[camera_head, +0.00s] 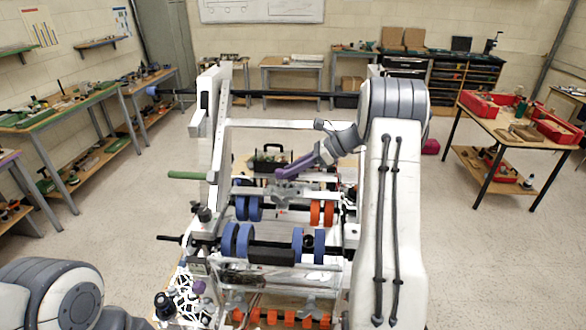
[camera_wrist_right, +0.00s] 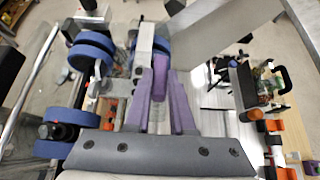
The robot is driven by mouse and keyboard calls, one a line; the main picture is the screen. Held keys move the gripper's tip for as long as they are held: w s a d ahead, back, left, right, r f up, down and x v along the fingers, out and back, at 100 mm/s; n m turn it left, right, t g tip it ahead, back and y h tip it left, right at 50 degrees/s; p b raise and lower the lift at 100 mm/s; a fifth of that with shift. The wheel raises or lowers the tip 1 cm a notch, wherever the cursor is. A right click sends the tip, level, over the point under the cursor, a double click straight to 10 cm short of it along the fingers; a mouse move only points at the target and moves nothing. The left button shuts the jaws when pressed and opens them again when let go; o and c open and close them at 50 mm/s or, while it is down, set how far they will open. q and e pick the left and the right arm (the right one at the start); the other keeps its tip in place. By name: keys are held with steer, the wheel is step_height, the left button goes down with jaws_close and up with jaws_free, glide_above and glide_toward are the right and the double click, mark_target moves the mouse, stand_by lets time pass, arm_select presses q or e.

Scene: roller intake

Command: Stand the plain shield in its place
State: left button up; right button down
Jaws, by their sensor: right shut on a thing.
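My right gripper (camera_head: 283,176) reaches into the middle of the white-framed roller intake (camera_head: 220,150). I take the plate to be the plain shield.
Blue wheels (camera_head: 237,240) and orange wheels (camera_head: 322,212) sit on dark shafts close around the right gripper. A black-handled tool caddy (camera_head: 268,158) stands behind it. More orange rollers (camera_head: 272,317) are at the front. Workbenches line the room, with open floor between.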

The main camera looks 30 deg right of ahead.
steer(key=shift+f+b, duration=0.5)
steer(key=shift+f, duration=0.55)
steer(key=c, duration=1.1)
jaws_free()
steer(key=shift+r, duration=0.1)
steer(key=shift+r+p, duration=1.5)
steer(key=o, duration=0.6)
